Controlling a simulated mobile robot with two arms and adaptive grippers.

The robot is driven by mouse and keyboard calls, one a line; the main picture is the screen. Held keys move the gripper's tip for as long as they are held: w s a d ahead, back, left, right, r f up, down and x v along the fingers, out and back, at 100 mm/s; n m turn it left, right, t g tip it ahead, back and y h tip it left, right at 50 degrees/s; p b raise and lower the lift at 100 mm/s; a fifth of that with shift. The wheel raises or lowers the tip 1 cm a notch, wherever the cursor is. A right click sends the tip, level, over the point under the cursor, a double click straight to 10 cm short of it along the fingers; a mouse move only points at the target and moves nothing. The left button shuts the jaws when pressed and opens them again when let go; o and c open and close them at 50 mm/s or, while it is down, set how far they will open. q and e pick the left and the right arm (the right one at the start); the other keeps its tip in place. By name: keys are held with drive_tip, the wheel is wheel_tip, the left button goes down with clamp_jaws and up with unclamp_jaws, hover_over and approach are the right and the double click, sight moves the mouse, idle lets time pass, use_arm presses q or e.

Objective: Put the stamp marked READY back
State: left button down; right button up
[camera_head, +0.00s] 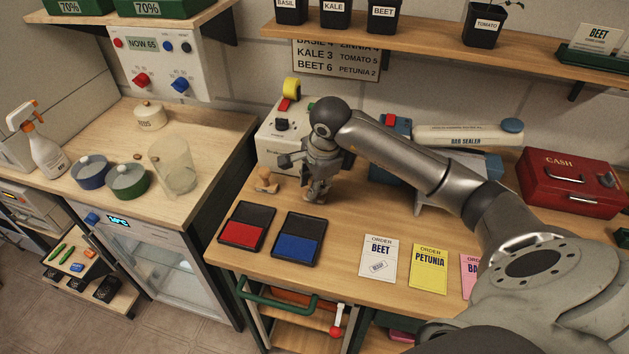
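A small wooden stamp (267,183) stands upright on the bench, just left of my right gripper; its marking cannot be read from here. My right gripper (316,195) points down at the bench behind the ink pads, its fingers close together. Whether it holds a stamp is hidden by the fingers. A red ink pad (243,234) and a blue ink pad (296,246) lie open in front of it. The BEET order card (379,252) has a small stamp-like print on its lower part. My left gripper is not in view.
A PETUNIA card (429,263) and a pink card (471,272) lie further right. A pale machine (280,135), a bag sealer (467,135) and a red cash box (568,180) stand behind. The bench between my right gripper and the cards is clear.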

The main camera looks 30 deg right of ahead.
drive_tip(key=shift+f, duration=0.2)
drive_tip(key=o, duration=0.8)
drive_tip(key=shift+r, duration=0.1)
drive_tip(key=shift+r, duration=0.2)
drive_tip(key=b+v, duration=0.1)
drive_tip(key=v, duration=1.1)
drive_tip(key=shift+f, duration=0.15)
